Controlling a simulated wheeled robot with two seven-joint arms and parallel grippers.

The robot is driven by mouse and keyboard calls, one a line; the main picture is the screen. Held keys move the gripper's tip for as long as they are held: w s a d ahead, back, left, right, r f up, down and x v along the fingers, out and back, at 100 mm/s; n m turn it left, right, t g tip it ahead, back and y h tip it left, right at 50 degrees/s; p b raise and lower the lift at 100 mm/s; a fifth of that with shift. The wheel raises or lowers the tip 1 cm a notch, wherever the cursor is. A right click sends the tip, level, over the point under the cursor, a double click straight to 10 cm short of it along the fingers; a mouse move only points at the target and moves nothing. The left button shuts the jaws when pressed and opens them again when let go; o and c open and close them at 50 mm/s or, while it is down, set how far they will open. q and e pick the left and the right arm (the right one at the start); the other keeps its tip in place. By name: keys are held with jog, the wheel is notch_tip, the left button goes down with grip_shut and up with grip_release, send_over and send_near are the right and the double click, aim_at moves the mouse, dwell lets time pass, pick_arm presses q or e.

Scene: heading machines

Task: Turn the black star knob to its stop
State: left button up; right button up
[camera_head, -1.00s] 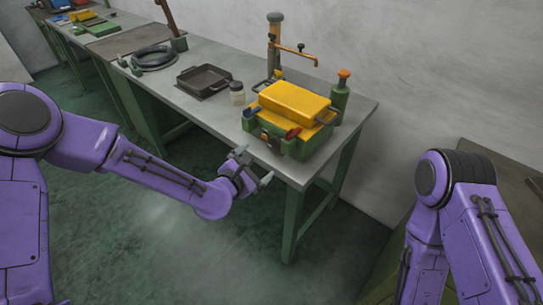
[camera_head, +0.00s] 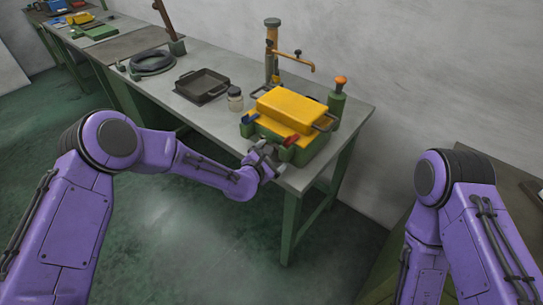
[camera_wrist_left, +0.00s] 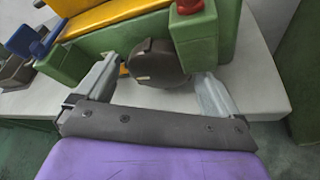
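The black star knob (camera_wrist_left: 155,62) is on the front of the green and yellow machine (camera_head: 290,112). It shows in the left wrist view as a dark rounded disc with a small pale mark. My left gripper (camera_wrist_left: 160,72) is open, with one finger on each side of the knob and a visible gap to it. In the head view the left gripper (camera_head: 268,158) is at the machine's front, and the knob is largely hidden there. My right arm is at the right of the head view, but its gripper is out of frame.
A red button (camera_wrist_left: 188,7) on a green block is close above the right finger; a blue part (camera_wrist_left: 35,38) is to the left.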

pick_arm(q)
jog(key=c, duration=0.8)
jog(key=shift+f+b, duration=0.25)
jog(key=shift+b, duration=0.15)
jog(key=m+t+b, duration=0.1)
jog(key=b, duration=0.1)
jog(key=m+t+y+b, duration=0.1)
jog(key=m+b, duration=0.1)
jog(key=b, duration=0.1)
jog(key=shift+s+d+f, duration=0.1)
jog(key=shift+d+f, duration=0.05)
jog(key=shift+f, duration=0.2)
jog(key=shift+r+m, duration=0.15)
jog(key=shift+m, duration=0.35)
jog(key=shift+r+y, duration=0.15)
jog(key=shift+y, duration=0.15)
jog(key=o, duration=1)
jog(key=shift+o, duration=0.2)
jog(key=shift+s, duration=0.15)
